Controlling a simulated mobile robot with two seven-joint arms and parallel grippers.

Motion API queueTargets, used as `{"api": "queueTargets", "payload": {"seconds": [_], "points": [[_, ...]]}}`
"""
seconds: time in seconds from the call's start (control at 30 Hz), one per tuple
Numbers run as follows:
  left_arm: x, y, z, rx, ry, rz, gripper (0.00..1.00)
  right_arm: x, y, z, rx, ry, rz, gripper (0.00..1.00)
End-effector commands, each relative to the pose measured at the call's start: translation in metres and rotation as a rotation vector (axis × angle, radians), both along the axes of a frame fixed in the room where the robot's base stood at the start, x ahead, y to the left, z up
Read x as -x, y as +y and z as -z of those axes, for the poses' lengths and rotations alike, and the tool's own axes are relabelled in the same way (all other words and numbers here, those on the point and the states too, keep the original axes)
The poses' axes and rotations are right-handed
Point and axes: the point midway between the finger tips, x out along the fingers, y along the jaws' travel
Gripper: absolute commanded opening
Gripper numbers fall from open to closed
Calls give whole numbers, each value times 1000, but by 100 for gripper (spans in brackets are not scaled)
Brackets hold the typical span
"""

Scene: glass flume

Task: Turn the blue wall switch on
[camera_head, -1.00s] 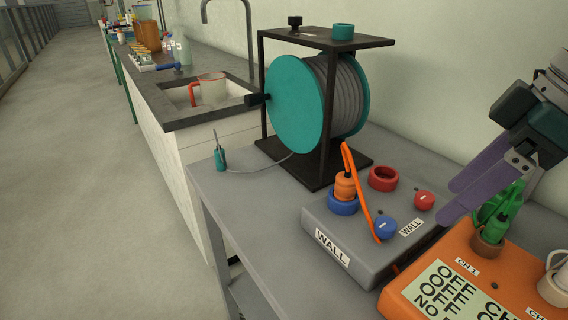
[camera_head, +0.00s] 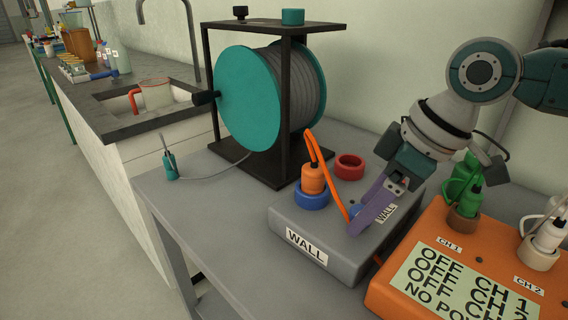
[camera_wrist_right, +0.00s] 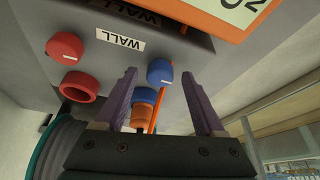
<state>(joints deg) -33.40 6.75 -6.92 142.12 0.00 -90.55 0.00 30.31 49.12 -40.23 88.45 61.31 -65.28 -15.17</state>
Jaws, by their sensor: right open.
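The grey wall box (camera_head: 290,222) sits on the bench with a blue switch (camera_head: 354,211), which my right gripper's finger partly covers in the head view. In the right wrist view the blue switch (camera_wrist_right: 160,72) is a round knob with a white mark, showing between the two fingertips. My right gripper (camera_head: 368,213) is open, its purple fingers pointing down at the switch. It also shows open and empty in the right wrist view (camera_wrist_right: 160,74). I cannot tell if the fingers touch the knob. My left gripper is not in view.
An orange plug (camera_head: 313,178) stands in the blue socket (camera_head: 311,201), its orange cable running close by the switch. A red socket (camera_head: 349,166) and red switch (camera_wrist_right: 64,48) are on the box. An orange power unit (camera_head: 400,290) stands to the right, a teal cable reel (camera_head: 250,100) behind.

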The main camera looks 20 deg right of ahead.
Motion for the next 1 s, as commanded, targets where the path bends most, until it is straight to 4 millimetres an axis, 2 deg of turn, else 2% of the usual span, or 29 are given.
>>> {"api": "queueTargets", "payload": {"seconds": [0.2,0.8,1.0], "points": [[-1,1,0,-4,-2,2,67,0,0,0,0,0,0,69],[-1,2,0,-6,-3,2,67,0,0,0,0,0,0,1],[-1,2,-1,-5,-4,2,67,0,0,0,-1,1,1,0]]}}
